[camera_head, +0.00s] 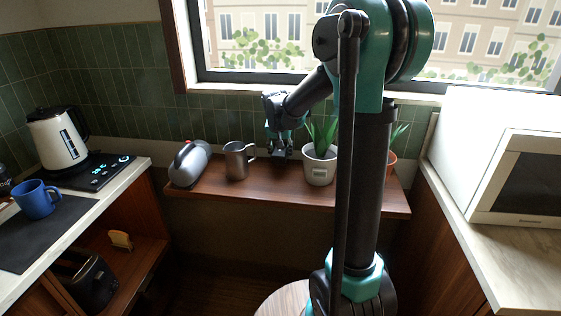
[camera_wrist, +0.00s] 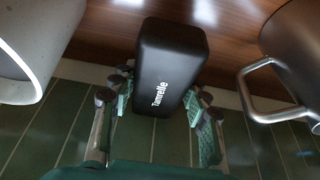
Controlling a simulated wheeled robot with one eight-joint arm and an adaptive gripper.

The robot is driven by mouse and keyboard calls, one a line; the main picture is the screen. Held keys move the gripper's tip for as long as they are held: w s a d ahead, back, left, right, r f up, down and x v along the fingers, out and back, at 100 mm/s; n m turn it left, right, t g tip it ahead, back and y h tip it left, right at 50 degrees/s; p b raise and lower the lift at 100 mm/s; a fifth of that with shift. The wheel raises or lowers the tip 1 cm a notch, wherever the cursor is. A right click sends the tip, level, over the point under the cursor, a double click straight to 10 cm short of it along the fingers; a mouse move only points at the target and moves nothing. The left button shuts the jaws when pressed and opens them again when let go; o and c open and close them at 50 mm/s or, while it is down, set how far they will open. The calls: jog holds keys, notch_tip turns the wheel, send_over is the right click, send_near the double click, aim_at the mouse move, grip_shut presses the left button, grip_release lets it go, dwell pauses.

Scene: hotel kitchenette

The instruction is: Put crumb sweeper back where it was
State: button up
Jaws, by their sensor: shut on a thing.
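A black, rounded block lettered "Tamrelle" (camera_wrist: 172,48), which I take to be the crumb sweeper, sits between the fingers of my gripper (camera_wrist: 163,90) in the wrist view. My gripper is shut on it. In the head view my gripper (camera_head: 280,152) is low over the wooden shelf (camera_head: 240,196), between the metal mug and the white plant pot. The held block is small and dark there. I cannot tell whether it touches the shelf.
The metal mug (camera_head: 237,161) stands left of my gripper, and the white plant pot (camera_head: 319,168) stands right; both are close. A grey appliance with a black handle (camera_head: 189,164) is farther left. The green tiled wall (camera_head: 220,110) rises behind the shelf.

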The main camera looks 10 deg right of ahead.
jog(key=shift+f, duration=1.95)
jog(key=o, duration=1.1)
jog(key=shift+f, duration=0.15)
jog(key=v, duration=1.2)
